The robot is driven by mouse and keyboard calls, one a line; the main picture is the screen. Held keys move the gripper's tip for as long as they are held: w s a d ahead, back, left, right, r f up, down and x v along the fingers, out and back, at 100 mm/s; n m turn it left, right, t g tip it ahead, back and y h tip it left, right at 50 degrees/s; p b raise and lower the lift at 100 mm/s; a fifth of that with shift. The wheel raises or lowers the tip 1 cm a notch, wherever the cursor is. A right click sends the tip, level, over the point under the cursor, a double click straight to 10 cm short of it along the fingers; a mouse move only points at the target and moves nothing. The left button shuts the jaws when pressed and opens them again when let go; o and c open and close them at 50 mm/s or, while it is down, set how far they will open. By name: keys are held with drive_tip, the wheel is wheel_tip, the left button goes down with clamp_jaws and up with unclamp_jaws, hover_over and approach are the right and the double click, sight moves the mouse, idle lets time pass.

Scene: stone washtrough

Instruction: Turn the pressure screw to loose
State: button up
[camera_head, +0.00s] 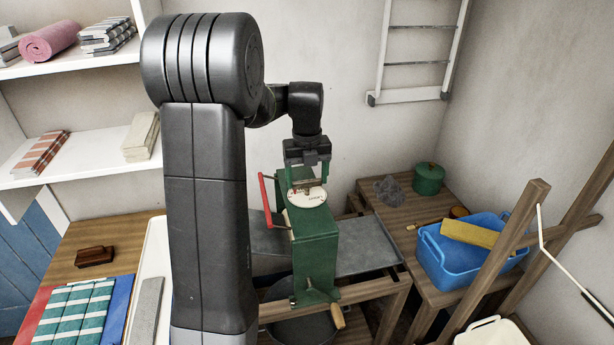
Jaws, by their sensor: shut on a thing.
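The pressure screw (307,185) sits on top of a green wringer (316,237), over a pale round dial plate (308,197) with small markings too small to read. My gripper (307,178) points down onto the screw from above and is shut on it. The jaws hide most of the screw, so its exact setting cannot be told. A red handle (268,205) stands at the wringer's left side.
A grey tray (363,246) extends from the wringer on a wooden stand. To the right, a table holds a green pot (428,178), a grey cloth lump (388,190) and a blue basin (462,262) with a yellow item (482,235). Wooden posts (508,250) rise at the right. Shelves (85,165) stand left.

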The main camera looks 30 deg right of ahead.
sight(307, 181)
drive_tip(key=o, duration=1)
drive_tip(key=shift+r, duration=0.15)
wheel_tip(307, 181, up, 14)
drive_tip(key=shift+f+b, duration=0.15)
drive_tip(key=shift+b, duration=0.8)
wheel_tip(307, 181, down, 14)
drive_tip(key=shift+p, duration=0.95)
